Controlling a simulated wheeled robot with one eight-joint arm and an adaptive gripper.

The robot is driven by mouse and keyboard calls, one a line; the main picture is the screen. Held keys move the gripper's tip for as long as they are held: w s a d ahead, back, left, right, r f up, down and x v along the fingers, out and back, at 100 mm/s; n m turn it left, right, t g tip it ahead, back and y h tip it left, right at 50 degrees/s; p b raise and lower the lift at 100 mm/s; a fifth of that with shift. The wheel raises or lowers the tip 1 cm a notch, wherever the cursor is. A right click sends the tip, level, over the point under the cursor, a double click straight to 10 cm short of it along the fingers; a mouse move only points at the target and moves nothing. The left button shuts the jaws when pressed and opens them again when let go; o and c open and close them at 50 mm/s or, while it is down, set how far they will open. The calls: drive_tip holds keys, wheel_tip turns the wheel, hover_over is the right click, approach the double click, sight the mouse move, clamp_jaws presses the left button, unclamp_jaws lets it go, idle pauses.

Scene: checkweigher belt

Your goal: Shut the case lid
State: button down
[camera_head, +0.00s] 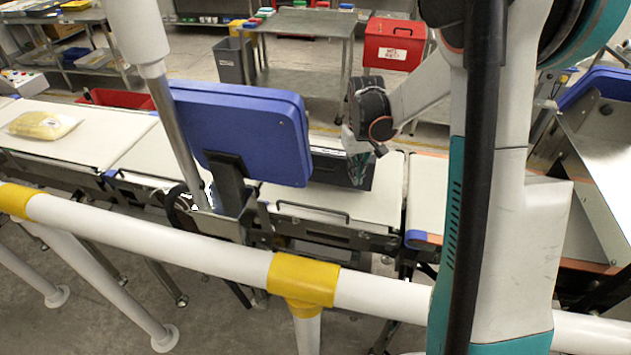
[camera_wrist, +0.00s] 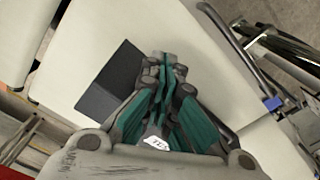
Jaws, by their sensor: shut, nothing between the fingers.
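A dark case (camera_head: 327,165) stands on the white belt, partly hidden behind a blue panel and my gripper. In the wrist view the case (camera_wrist: 112,78) is a dark grey shape left of my fingers, with a darker face and a lighter strip along its lower left. I cannot clearly make out the lid or how far it is open. My gripper (camera_head: 362,168) points down in front of the case in the head view. In the wrist view its fingers (camera_wrist: 166,62) are together and empty, close to the case's right side; I cannot tell whether they touch it.
The blue panel (camera_head: 243,130) on a post stands left of my gripper. A white rail (camera_head: 180,245) with yellow joints crosses the front. A yellowish packet (camera_head: 43,125) lies on the left belt. Bare belt (camera_head: 325,200) lies before the case.

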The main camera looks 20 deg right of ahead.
drive_tip(key=shift+w+d+r+p, duration=0.3)
drive_tip(key=shift+w+d+r, duration=0.05)
drive_tip(key=shift+w+r, duration=0.25)
idle(0.3)
drive_tip(key=shift+w+d+r+p, duration=0.2)
drive_tip(key=shift+w+d+r, duration=0.25)
drive_tip(key=shift+w, duration=0.2)
drive_tip(key=shift+w+d+r+p, duration=0.2)
drive_tip(key=shift+w+d+r, duration=0.1)
drive_tip(key=shift+w+d, duration=0.25)
drive_tip(key=shift+w, duration=0.15)
drive_tip(key=shift+w+d+r, duration=0.15)
drive_tip(key=shift+w+d, duration=0.15)
drive_tip(key=shift+w, duration=0.2)
drive_tip(key=shift+w+d+r, duration=0.1)
drive_tip(key=shift+w+d, duration=0.2)
drive_tip(key=shift+w, duration=0.2)
wheel_tip(320, 180, up, 8)
drive_tip(key=p, duration=0.4)
drive_tip(key=shift+p, duration=0.4)
